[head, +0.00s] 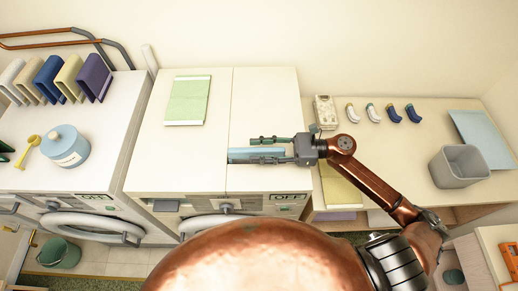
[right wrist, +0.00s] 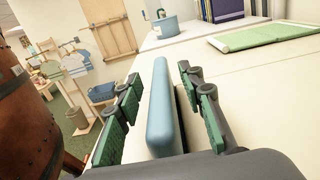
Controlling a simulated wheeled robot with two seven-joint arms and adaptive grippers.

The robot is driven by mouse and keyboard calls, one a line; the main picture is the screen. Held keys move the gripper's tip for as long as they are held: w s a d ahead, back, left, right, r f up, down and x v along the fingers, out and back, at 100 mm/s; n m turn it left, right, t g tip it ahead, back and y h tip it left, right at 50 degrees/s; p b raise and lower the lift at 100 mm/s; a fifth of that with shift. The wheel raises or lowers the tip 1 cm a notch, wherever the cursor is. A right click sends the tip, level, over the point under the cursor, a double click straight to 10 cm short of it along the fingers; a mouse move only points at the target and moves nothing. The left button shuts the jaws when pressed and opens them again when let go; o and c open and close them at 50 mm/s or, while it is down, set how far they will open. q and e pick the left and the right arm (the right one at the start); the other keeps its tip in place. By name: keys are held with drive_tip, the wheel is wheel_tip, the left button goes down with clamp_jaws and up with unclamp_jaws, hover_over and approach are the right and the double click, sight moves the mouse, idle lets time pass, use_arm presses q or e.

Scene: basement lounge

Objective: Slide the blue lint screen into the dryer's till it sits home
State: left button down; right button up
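The blue lint screen (head: 256,154) shows as a blue bar at the dryer's (head: 190,150) top, near its front right. In the right wrist view the lint screen (right wrist: 162,108) stands on edge, with a dark slot (right wrist: 182,105) along its right side. My right gripper (head: 268,147) is over it, with one finger on each side. In the right wrist view the fingers of the right gripper (right wrist: 160,115) are spread, with gaps between them and the screen. How deep the screen sits is hidden. My left gripper is not in view.
A folded green cloth (head: 188,100) lies on the dryer top. A blue tub (head: 67,146) and yellow scoop (head: 30,150) stand on the machine at left. A grey bin (head: 460,167) and a row of small curved pieces (head: 373,112) are on the right counter.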

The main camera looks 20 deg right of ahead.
drive_tip(key=shift+d, duration=0.1)
drive_tip(key=v, duration=1.2)
idle(0.4)
